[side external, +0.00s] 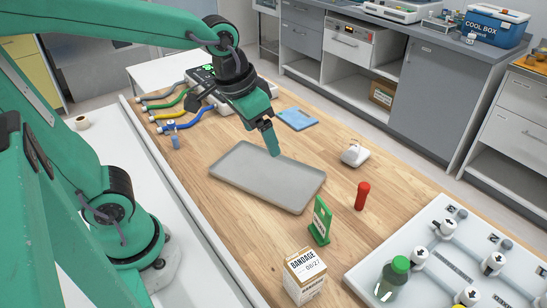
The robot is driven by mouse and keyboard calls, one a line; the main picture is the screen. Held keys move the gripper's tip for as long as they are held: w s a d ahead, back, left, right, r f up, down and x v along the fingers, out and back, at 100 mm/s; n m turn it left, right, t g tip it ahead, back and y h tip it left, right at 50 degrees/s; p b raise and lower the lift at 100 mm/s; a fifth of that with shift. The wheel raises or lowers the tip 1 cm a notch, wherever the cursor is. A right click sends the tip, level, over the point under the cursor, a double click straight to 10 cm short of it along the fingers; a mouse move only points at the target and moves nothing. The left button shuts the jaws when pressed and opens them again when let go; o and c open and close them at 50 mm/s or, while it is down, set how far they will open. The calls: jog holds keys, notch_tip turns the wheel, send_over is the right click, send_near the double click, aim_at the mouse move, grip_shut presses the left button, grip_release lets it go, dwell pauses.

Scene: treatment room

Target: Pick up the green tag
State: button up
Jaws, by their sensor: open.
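A green tag (319,221) stands upright on the wooden table, between the grey tray and the bandage box. It has a pale panel with small markings on one face. My gripper (271,142) is open and empty, pointing down over the far part of the grey tray. It is apart from the tag, up and to the left of it in the picture. One green finger shows clearly; the other is mostly hidden behind the gripper's body.
The grey tray (235,186) lies empty. A red cylinder (362,196), a white device (354,153), a bandage box (305,277) and a green-capped bottle (391,278) stand around the tag. A white valve panel (363,275) fills the lower right.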

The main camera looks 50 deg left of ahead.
jog(key=w+d+f+m+g, duration=0.1)
jog(key=w+d+f+g, duration=0.1)
jog(key=w+d+f, duration=0.3)
jog(key=g, duration=0.2)
send_over(323, 208)
jog(key=shift+m+y, duration=0.3)
jog(key=shift+m, duration=0.1)
jog(key=f, duration=0.6)
jog(key=shift+w+d, duration=0.1)
jog(key=shift+w, duration=0.1)
jog(key=shift+f, duration=1.25)
jog(key=shift+f, duration=0.1)
jog(key=shift+a+f, duration=0.15)
jog(key=shift+f, duration=1.1)
jog(key=shift+a+f, duration=0.1)
jog(key=shift+f, duration=1.1)
jog(key=shift+c, duration=0.4)
jog(key=c, duration=1)
